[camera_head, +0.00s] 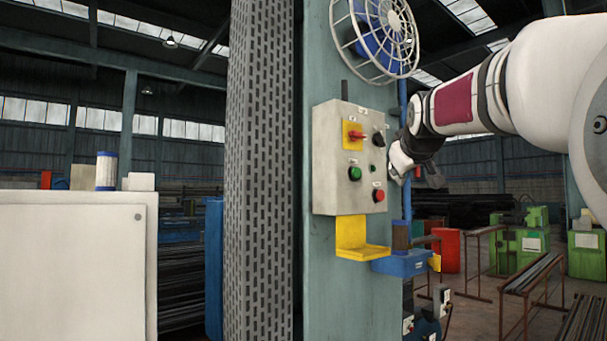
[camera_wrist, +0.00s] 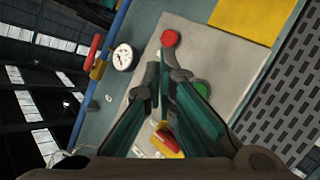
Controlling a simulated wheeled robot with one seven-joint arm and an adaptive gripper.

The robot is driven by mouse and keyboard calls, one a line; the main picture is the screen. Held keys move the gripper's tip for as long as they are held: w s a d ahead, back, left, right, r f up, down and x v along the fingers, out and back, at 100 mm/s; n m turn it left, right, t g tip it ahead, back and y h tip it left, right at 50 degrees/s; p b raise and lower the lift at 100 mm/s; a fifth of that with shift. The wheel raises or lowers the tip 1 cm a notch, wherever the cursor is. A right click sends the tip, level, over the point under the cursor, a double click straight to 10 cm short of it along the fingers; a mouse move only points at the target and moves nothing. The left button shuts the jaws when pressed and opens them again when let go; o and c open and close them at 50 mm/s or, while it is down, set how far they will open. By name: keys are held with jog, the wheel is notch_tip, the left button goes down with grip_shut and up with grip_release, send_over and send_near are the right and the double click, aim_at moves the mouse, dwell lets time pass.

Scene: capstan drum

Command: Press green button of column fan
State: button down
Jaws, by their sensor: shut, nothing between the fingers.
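The grey control box (camera_head: 330,160) is mounted on the teal column (camera_head: 317,270) under the fan (camera_head: 375,30). The green button (camera_head: 355,173) is on the left of its face, left of and above the red button (camera_head: 378,195). My gripper (camera_head: 402,170) is to the right of the box, with its fingertips hard to make out there. In the wrist view my gripper (camera_wrist: 163,72) is shut and empty over the box face. The green button (camera_wrist: 202,88) shows just right of the fingers, partly covered by one. The red button (camera_wrist: 170,38) shows above the fingertips.
A red switch on a yellow plate (camera_head: 353,135) and a black knob (camera_head: 378,139) are above the buttons. A yellow bracket (camera_head: 362,251) juts out below the box. A round gauge (camera_wrist: 123,57) is left of the fingers in the wrist view.

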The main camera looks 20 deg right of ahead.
aim_at(357, 173)
jog(key=w+a+b, duration=0.3)
jog(key=w+b, duration=0.2)
jog(key=w, duration=0.3)
jog(key=shift+w, duration=0.15)
jog(key=shift+w+a, duration=0.15)
dwell(1.6)
jog(key=shift+w, duration=0.25)
